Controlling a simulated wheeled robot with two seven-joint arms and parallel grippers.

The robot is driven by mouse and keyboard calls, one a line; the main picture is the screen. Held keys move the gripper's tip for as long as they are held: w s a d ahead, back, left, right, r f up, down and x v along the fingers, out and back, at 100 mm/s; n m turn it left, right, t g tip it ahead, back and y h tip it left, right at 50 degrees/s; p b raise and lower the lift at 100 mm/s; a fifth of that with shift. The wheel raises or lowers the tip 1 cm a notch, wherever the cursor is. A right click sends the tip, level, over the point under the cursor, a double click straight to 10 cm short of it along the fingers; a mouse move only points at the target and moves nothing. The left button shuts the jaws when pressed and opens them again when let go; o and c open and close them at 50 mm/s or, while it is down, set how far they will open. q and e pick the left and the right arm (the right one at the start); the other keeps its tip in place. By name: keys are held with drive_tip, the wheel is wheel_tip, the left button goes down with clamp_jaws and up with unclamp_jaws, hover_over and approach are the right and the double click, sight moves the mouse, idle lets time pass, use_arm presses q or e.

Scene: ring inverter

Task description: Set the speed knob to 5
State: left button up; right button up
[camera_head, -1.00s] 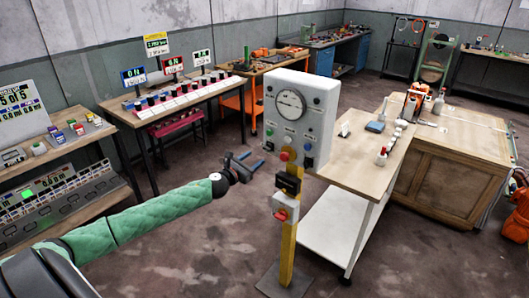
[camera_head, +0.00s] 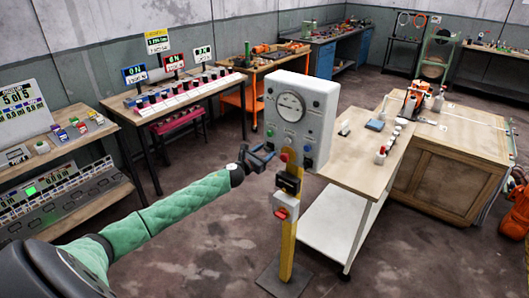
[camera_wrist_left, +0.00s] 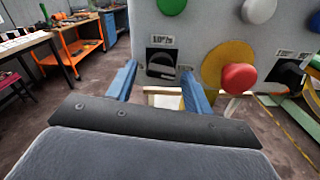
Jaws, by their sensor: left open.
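A grey control box (camera_head: 316,113) with a round gauge (camera_head: 290,106) stands on a yellow post. In the left wrist view, a black knob (camera_wrist_left: 161,60) sits under a small white label on the panel; its setting is too small to read. Another black knob (camera_wrist_left: 288,74) shows at the right, beyond the red button (camera_wrist_left: 239,78) on its yellow disc. My left gripper (camera_head: 263,155) is close to the lower left of the panel. In the left wrist view its blue fingers (camera_wrist_left: 160,88) are apart and empty, one either side of the left knob, seemingly short of it. My right gripper is out of view.
Several coloured buttons are above the knobs, including a green one (camera_wrist_left: 171,5). A black box (camera_head: 289,183) and a red switch (camera_head: 281,213) are on the post below. A wooden-topped table (camera_head: 358,160) stands to the right. Floor is clear to the left of the post.

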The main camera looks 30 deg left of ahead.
use_arm(q)
drive_tip(key=c, duration=1)
